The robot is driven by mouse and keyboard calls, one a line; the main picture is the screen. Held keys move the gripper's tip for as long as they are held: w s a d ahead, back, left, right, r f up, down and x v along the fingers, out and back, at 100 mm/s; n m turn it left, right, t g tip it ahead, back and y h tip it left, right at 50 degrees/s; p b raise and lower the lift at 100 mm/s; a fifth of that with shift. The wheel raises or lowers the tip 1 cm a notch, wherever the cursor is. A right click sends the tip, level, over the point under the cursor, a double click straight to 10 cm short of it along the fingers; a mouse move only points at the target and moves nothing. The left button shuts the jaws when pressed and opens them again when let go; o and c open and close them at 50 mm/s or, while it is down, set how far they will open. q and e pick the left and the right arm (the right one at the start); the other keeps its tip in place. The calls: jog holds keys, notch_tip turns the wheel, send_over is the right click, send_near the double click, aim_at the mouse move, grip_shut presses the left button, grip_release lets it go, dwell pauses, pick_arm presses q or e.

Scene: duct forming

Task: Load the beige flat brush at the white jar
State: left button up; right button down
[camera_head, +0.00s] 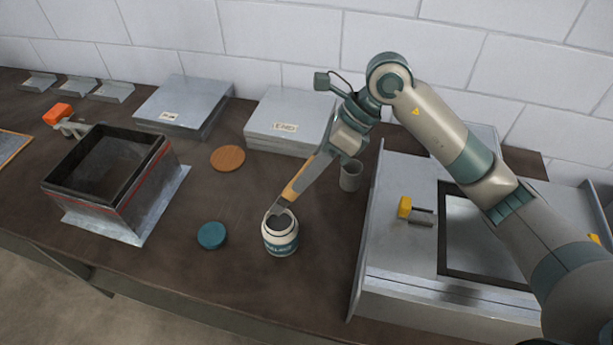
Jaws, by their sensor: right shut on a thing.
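The white jar (280,236) stands open and upright near the front middle of the dark table, with a dark label band and dark contents. My right gripper (327,150) is above and to the right of the jar, shut on the beige flat brush (296,187). The brush is tilted, and its lower end is at the jar's mouth, over or just inside the rim. How deep it reaches is hard to tell. A teal round lid (211,235) lies on the table left of the jar. My left gripper is not in view.
A grey metal box (105,180) on a sheet stands at left. Stacked sheet-metal panels (290,120) lie at the back, and a round wooden disc (228,158) lies before them. A grey cup (351,175) stands right of the brush. A large metal panel with an opening (400,262) fills the right.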

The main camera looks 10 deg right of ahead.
jog(key=shift+r+p, duration=0.3)
jog(key=shift+r, duration=0.75)
jog(key=shift+a, duration=0.1)
